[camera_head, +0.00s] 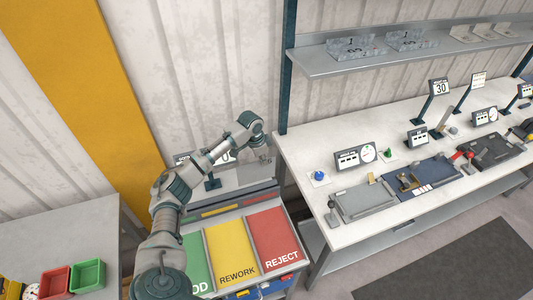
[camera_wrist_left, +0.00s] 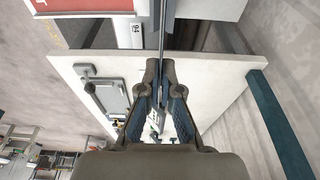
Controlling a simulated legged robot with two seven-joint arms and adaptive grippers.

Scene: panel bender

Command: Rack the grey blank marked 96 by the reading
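My left gripper (camera_head: 262,158) is above the back of the sorting stand, at the gap beside the long bench. In the left wrist view its fingers (camera_wrist_left: 160,78) are closed on a thin grey plate (camera_wrist_left: 163,30) seen edge-on. No number can be read on this plate. The stand has green, yellow REWORK (camera_head: 232,249) and red REJECT (camera_head: 274,238) panels; my arm partly covers the green one's word. Matching coloured strips (camera_head: 222,210) run along its back. A pale strip that seems to read 94 (camera_wrist_left: 136,34) lies beside the plate. My right gripper is not in view.
The long bench (camera_head: 290,150) on the right carries a grey fixture (camera_head: 366,203), a blue fixture (camera_head: 425,177), gauges (camera_head: 355,157) and a sign reading 30 (camera_head: 439,88). A shelf (camera_head: 320,66) hangs above. Red and green bins (camera_head: 88,275) stand on the left table.

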